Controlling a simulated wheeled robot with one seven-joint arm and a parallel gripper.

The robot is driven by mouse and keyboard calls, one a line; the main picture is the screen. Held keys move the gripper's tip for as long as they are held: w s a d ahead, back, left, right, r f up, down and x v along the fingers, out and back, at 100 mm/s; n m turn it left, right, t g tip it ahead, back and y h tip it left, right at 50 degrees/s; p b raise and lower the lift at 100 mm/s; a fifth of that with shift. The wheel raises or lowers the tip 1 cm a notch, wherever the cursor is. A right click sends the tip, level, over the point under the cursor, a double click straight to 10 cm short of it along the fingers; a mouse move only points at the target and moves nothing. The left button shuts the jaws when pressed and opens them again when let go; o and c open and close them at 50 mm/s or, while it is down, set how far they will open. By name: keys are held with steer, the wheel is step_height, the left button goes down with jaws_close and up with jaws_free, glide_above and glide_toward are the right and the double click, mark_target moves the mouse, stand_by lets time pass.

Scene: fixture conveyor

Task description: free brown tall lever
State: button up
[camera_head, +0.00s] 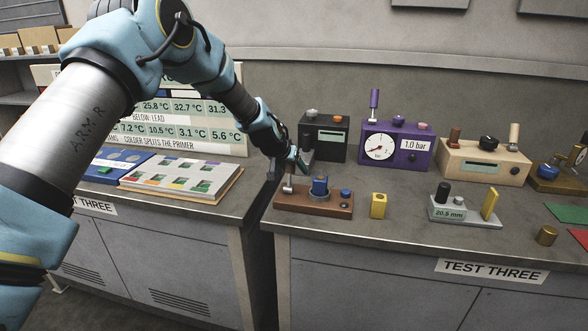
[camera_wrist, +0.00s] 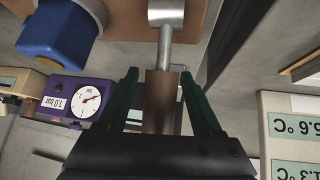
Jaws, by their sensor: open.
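A brown wooden fixture (camera_head: 336,207) stands near the left end of the right-hand bench, with a blue block (camera_head: 320,185) on it. At its left end a tall lever with a silver rod (camera_head: 288,181) rises. In the wrist view the lever's brown grip (camera_wrist: 161,90) lies between the two dark fingers, below its silver rod (camera_wrist: 165,48) and round silver pivot. My gripper (camera_wrist: 158,74) is open around the grip, with a gap showing on each side. In the head view my gripper (camera_head: 300,163) hides the grip. The blue block also shows in the wrist view (camera_wrist: 55,35).
A black box (camera_head: 323,135) and a purple gauge box (camera_head: 394,143) stand close behind the fixture. A yellow block (camera_head: 378,206) stands to its right, then a grey fixture (camera_head: 465,212). A beige box (camera_head: 486,160) is farther right. A gap separates the two benches at left.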

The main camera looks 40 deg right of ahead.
steer(key=b+v, duration=0.3)
steer(key=v, duration=0.7)
steer(key=shift+a+r+b, duration=0.25)
steer(key=shift+a+b, duration=0.05)
steer(key=shift+b, duration=0.1)
steer(key=w+a+n+t+y, duration=0.1)
steer(key=w+a+n+y, duration=0.2)
steer(key=a, duration=1.2)
steer(key=w+a+n+y, duration=0.1)
steer(key=w+a+n, duration=0.35)
steer(key=a, duration=1.15)
steer(key=s+a+f+n+y, duration=0.1)
steer(key=s+a, duration=0.2)
steer(key=a, duration=0.5)
steer(key=s+a+f+n+g+y, duration=0.1)
steer(key=s+a, duration=0.3)
steer(key=a, duration=0.5)
steer(key=s+a+n+y, duration=0.1)
steer(key=s+a+n, duration=0.1)
steer(key=a, duration=0.7)
steer(key=shift+s+a+f+g, duration=0.25)
steer(key=shift+s+f+g, duration=0.15)
steer(key=shift+s, duration=0.45)
steer(key=shift+n, duration=0.25)
